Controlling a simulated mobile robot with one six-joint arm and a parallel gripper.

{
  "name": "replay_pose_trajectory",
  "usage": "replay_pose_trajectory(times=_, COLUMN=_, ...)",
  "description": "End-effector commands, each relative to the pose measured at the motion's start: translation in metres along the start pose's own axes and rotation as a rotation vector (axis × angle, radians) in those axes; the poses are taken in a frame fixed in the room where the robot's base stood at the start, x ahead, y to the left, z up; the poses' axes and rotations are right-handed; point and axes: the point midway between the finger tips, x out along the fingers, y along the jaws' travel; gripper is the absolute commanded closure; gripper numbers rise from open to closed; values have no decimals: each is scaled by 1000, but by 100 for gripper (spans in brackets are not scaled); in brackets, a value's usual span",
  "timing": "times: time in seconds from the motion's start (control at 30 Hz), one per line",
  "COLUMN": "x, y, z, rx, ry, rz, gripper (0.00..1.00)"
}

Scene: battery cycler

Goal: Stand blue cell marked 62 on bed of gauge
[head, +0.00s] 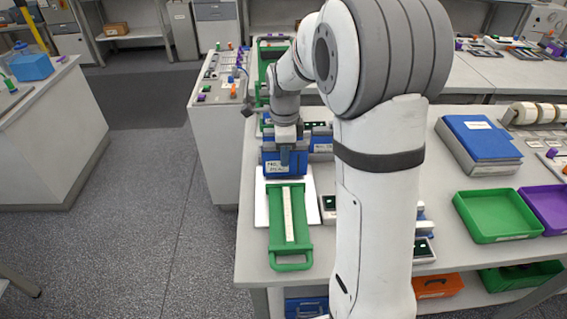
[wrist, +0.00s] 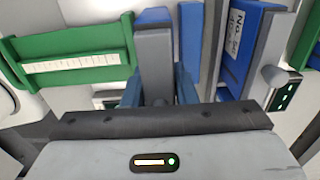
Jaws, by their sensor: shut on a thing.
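My gripper (head: 285,158) points down and is shut on a blue cell (head: 270,170) with a grey top. The cell is upright, with a white label on its near face; its number is too small to read surely. In the wrist view my gripper (wrist: 158,95) has the grey and blue top of the cell (wrist: 154,45) between its blue fingers. The green gauge (head: 290,262) with a pale scale strip lies just in front of the cell; it also shows in the wrist view (wrist: 70,42). I cannot tell whether the cell touches the gauge's bed.
Another labelled blue cell (head: 321,147) stands behind right; blue and grey blocks (wrist: 258,30) show at right in the wrist view. A small dark display (head: 328,203) is right of the gauge.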

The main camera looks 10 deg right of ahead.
Motion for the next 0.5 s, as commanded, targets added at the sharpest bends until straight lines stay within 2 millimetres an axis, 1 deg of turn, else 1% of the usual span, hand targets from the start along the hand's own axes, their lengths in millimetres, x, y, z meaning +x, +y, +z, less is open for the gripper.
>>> replay_pose_trajectory(times=0.07, x=5, y=0, z=0, rx=1, ry=0, rz=-2, gripper=100)
replay_pose_trajectory(times=0.2, x=25, y=0, z=-1, rx=2, ry=0, rz=1, gripper=100)
replay_pose_trajectory(times=0.3, x=34, y=-1, z=-1, rx=2, ry=0, rz=-2, gripper=100)
replay_pose_trajectory(times=0.5, x=38, y=-1, z=-1, rx=3, ry=-1, rz=-4, gripper=100)
